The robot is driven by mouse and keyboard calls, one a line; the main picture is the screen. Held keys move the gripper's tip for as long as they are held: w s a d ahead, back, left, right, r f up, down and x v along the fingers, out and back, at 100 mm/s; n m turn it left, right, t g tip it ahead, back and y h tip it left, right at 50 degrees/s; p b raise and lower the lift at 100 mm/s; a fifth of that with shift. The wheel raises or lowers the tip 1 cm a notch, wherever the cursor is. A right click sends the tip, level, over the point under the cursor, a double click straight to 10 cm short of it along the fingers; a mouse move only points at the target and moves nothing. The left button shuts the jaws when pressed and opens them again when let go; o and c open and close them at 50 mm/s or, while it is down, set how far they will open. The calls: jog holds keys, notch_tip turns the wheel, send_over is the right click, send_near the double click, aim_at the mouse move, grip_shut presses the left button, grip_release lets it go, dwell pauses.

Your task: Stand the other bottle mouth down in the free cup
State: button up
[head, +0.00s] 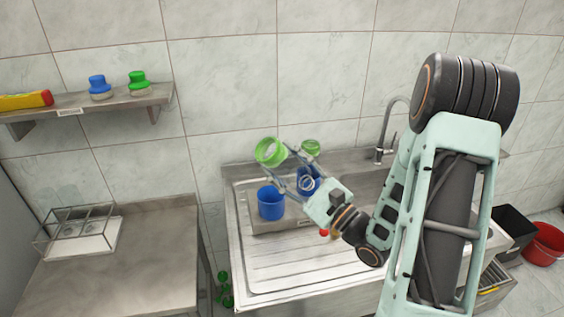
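A green round bottle (267,151), with a pale round end facing me, is tilted between my fingertips above the left blue cup (271,204). My gripper (279,160) reaches in from the right with a finger on each side of the bottle and appears shut on it. The left cup stands upright, and nothing is seen standing in it. A second blue cup (303,183) is partly hidden behind my fingers. Another green bottle end (311,147) shows above that cup; its join with the cup is hidden.
The cups stand by the steel sink, whose ribbed drainboard (300,265) is clear in front. A tap (385,140) rises behind. A wall shelf (70,112) holds a blue item, a green item and a yellow-red one.

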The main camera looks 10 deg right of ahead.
jog(key=m+t+h, duration=0.1)
jog(key=m, duration=0.2)
jog(key=m+t+h, duration=0.1)
jog(key=m, duration=0.3)
jog(key=m+t+h, duration=0.1)
jog(key=m+h, duration=0.1)
jog(key=m, duration=0.1)
jog(key=shift+m, duration=0.3)
jog(key=w+f+b, duration=0.2)
jog(key=w, duration=0.6)
jog(key=w+f+b, duration=0.2)
jog(key=w+f, duration=0.1)
jog(key=w, duration=0.5)
notch_tip(320, 180, down, 12)
jog(key=b, duration=1)
jog(key=shift+w+f, duration=0.2)
jog(key=shift+f, duration=0.15)
jog(key=shift+a+f+b, duration=0.1)
jog(key=shift+f+b, duration=0.25)
jog(key=shift+b, duration=0.2)
jog(key=o, duration=1)
